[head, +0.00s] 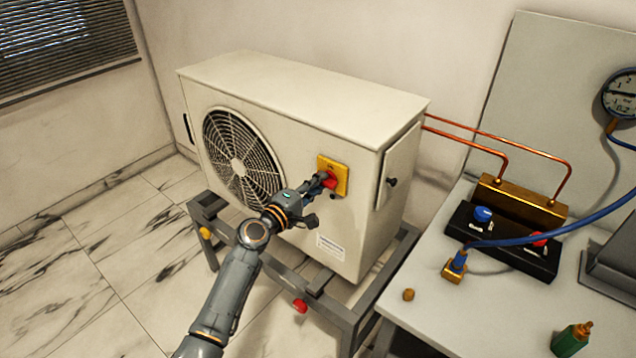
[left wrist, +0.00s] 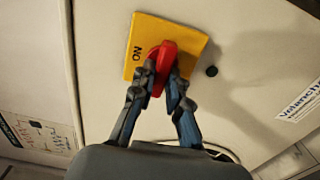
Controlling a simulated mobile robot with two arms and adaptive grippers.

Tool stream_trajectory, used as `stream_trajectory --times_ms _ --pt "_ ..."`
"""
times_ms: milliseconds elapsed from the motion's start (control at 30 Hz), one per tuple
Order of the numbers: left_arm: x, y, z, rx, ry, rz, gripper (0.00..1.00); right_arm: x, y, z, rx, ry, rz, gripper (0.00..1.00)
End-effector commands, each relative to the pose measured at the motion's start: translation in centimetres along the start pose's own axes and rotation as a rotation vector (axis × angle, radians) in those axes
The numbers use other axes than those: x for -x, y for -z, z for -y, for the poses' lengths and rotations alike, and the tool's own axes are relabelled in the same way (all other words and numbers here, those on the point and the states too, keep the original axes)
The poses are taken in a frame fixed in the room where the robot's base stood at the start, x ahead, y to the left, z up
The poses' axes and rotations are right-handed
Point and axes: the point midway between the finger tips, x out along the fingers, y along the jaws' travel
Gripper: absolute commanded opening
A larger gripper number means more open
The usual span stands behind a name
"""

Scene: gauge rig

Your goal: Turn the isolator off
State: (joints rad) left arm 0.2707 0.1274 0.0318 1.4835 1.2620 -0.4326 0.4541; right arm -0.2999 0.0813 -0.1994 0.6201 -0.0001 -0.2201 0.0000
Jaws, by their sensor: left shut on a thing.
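The isolator is a yellow plate (head: 342,175) with a red knob (head: 330,180) on the front of the beige outdoor unit (head: 300,90), right of the fan grille. In the left wrist view the yellow plate (left wrist: 142,33) shows the word ON beside the red knob (left wrist: 162,62). My left gripper (head: 322,182) reaches the knob from the lower left, and in the left wrist view its fingers (left wrist: 162,82) are shut on the knob, one on each side. The fingertips cover part of the knob. My right gripper is not in view.
The unit stands on a grey metal frame (head: 345,312). A table (head: 480,305) at the right bears a black manifold (head: 500,245) with blue and red knobs, a blue hose and a green bottle (head: 572,340). Copper pipes (head: 500,148) run from the unit to the brass block. Floor at left is clear.

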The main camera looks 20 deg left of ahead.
Motion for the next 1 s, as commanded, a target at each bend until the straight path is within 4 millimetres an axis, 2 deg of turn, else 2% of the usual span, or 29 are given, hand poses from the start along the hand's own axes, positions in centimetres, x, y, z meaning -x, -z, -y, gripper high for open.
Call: stream_trajectory --times_ms 533,567,667,1000 --pt "0.02 0.07 0.06 0.027 0.0 -0.002 0.0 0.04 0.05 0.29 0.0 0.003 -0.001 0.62" --pt "0.02 0.06 0.06 0.027 0.0 -0.002 0.19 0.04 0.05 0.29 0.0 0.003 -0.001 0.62" --pt "0.02 0.05 0.06 0.026 0.0 -0.002 0.38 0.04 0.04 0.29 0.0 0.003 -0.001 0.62" --pt "0.25 0.03 0.08 0.024 0.0 -0.001 0.38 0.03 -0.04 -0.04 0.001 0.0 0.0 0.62"
